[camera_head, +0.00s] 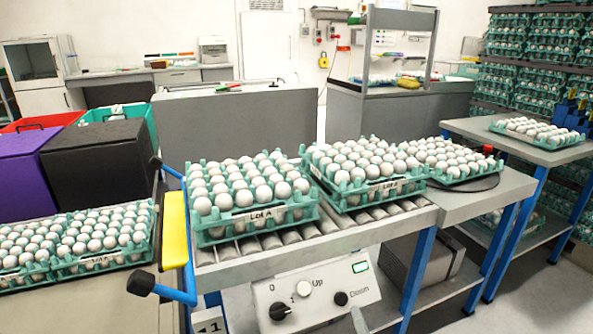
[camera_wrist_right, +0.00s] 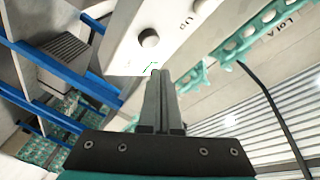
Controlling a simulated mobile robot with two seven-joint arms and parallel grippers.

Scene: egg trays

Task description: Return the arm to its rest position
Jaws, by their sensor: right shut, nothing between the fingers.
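My right gripper (camera_wrist_right: 160,75) is shut and empty in the right wrist view, its two dark fingers together. Its tips appear in front of the white control panel (camera_wrist_right: 190,25); I cannot tell the exact gap. In the head view only a small grey piece of the right gripper (camera_head: 358,318) shows at the bottom edge, in front of the same control panel (camera_head: 270,318). My left gripper is not in the head view.
Egg trays marked Lot A (camera_head: 240,236) and Lot B (camera_head: 352,204) stand on the roller conveyor (camera_head: 290,250) above the panel. Another full tray (camera_head: 470,180) sits on the turntable at right. A blue-framed trolley handle with a black knob (camera_head: 141,283) juts out at left.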

